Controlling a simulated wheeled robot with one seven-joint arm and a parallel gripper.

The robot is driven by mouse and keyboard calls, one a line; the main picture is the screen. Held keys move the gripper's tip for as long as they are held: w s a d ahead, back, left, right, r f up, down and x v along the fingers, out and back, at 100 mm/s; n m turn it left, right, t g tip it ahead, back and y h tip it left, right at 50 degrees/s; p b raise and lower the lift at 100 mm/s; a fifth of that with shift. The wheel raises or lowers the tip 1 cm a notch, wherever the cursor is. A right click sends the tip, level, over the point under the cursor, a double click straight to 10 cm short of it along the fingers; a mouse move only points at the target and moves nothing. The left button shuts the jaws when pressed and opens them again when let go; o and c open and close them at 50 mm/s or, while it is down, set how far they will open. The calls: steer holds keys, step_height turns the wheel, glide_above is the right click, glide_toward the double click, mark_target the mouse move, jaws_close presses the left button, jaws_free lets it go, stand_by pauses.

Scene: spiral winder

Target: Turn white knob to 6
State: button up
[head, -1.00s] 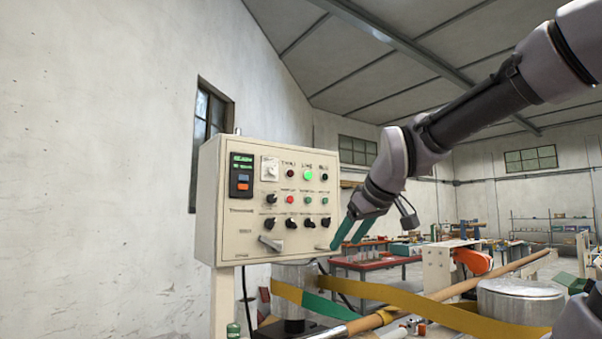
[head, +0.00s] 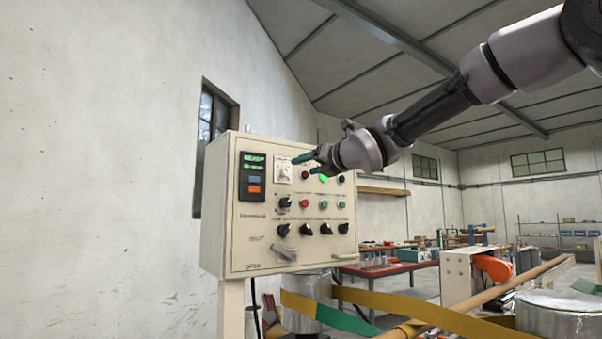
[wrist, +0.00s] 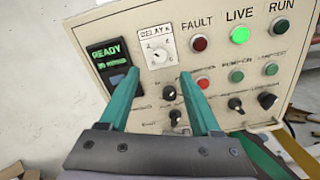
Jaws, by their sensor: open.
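The white knob (wrist: 159,55) sits on a white dial plate at the upper part of the control panel, under a label that seems to read DELAY. In the head view the white knob (head: 283,173) is just left of my fingertips. My gripper (head: 304,163) is open and empty, raised in front of the panel near the knob. In the wrist view my gripper's green fingers (wrist: 158,75) point at the panel, with the knob beyond and between their tips. I see a gap to the knob. The pointer's exact number is too small to read.
The beige control panel (head: 232,240) carries a READY display (wrist: 106,53), a lit green LIVE lamp (wrist: 240,35), a red FAULT lamp (wrist: 200,43) and several black knobs. A metal lever (head: 285,252) sticks out low on the panel.

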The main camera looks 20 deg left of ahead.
mark_target(288, 171)
steer(key=x, duration=0.9)
steer(key=shift+w+a+f, duration=0.1)
jaws_close()
